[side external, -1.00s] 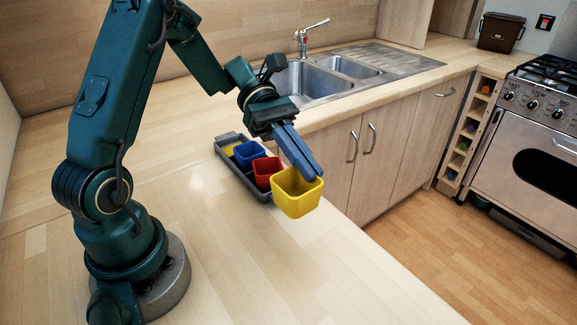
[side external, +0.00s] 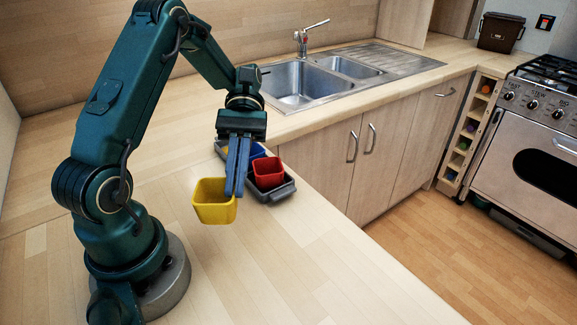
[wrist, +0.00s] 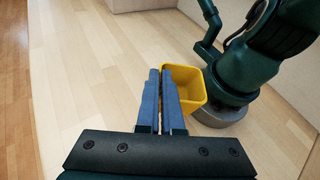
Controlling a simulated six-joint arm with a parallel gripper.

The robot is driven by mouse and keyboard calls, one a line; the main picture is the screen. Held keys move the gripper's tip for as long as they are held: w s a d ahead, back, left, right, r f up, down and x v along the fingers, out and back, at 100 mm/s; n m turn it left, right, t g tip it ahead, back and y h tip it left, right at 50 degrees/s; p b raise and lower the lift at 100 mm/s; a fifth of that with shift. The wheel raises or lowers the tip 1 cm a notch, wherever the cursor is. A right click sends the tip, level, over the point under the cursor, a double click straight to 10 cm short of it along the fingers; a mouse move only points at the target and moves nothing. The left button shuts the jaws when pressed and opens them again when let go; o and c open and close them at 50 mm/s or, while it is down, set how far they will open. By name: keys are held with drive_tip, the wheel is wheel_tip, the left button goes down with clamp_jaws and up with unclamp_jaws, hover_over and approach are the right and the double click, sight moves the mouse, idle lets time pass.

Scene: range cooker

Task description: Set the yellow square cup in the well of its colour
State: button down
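The yellow square cup (side external: 212,205) hangs upright or nearly so from my gripper (side external: 236,192), on the near left side of the tray. My gripper is shut on one wall of the cup. In the wrist view the yellow cup (wrist: 190,88) shows right of the two nearly closed fingers (wrist: 161,72). The cup seems to be above the counter; its exact height is hard to tell. The grey tray (side external: 284,190) lies behind the fingers. A bit of yellow at its far end (side external: 226,149) is mostly hidden by my gripper.
A red cup (side external: 268,173) and a blue cup (side external: 258,151) sit in the tray, the blue one partly hidden by my gripper. The sink (side external: 300,82) lies behind the tray. The counter's front edge runs along the right. The near counter (side external: 270,260) is clear.

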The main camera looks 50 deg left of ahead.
drive_tip(key=s+a+f+m+g+y, duration=0.2)
drive_tip(key=s+a+m+g+y, duration=0.4)
drive_tip(key=a+m+y, duration=0.75)
drive_tip(key=w+a+r+m+t+y, duration=0.2)
drive_tip(key=a+r+m+t+y, duration=0.35)
drive_tip(key=a+m+t, duration=0.2)
drive_tip(key=w+a+r+m+t+y, duration=0.2)
drive_tip(key=a+r+m+t+y, duration=0.2)
drive_tip(key=a+m+t+y, duration=0.3)
drive_tip(key=shift+m+h, duration=0.6)
drive_tip(key=shift+h, duration=0.2)
drive_tip(key=w+d+f, duration=0.1)
drive_tip(key=w+f, duration=0.2)
drive_tip(key=f, duration=0.1)
drive_tip(key=w+d+f, duration=0.1)
drive_tip(key=w+f, duration=0.3)
drive_tip(key=w+d+f, duration=0.1)
drive_tip(key=w+f, duration=0.2)
drive_tip(key=shift+w+d+f, duration=0.25)
drive_tip(key=shift+d+f, duration=0.05)
drive_tip(key=shift+f, duration=2.1)
